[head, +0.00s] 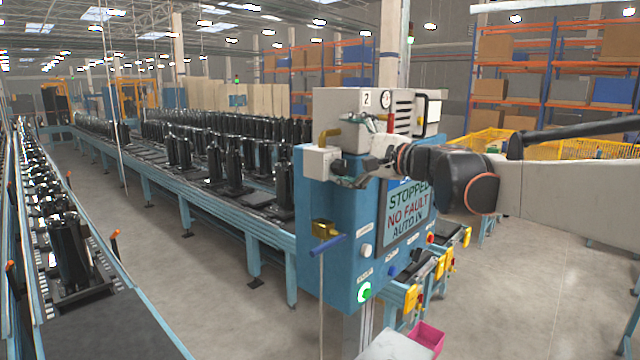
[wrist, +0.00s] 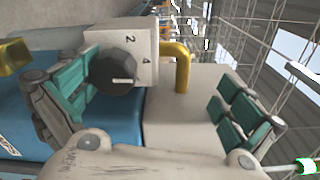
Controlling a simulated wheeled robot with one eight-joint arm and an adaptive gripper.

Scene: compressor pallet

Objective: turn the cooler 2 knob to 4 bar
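The black round knob (wrist: 112,72) sits on a pale box (wrist: 130,42) beside a yellow pipe, with figures 2 and 4 printed next to it. A white mark on the knob points right in the wrist picture, below the 4; I cannot read the exact setting. My gripper (wrist: 158,82) is open, its teal-padded fingers wide apart. The left finger is right beside the knob, overlapping its edge in view; I cannot tell if they touch. The right finger is well clear of it. In the head view my gripper (head: 355,172) is at the small pale box (head: 321,160), and the knob is not clear.
The white cooler housing (head: 345,105) marked 2, with a round gauge (head: 386,100), stands above the blue cabinet (head: 335,210). A yellow pipe (wrist: 182,65) rises close to the knob. A blue-handled lever (head: 326,244) projects lower left.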

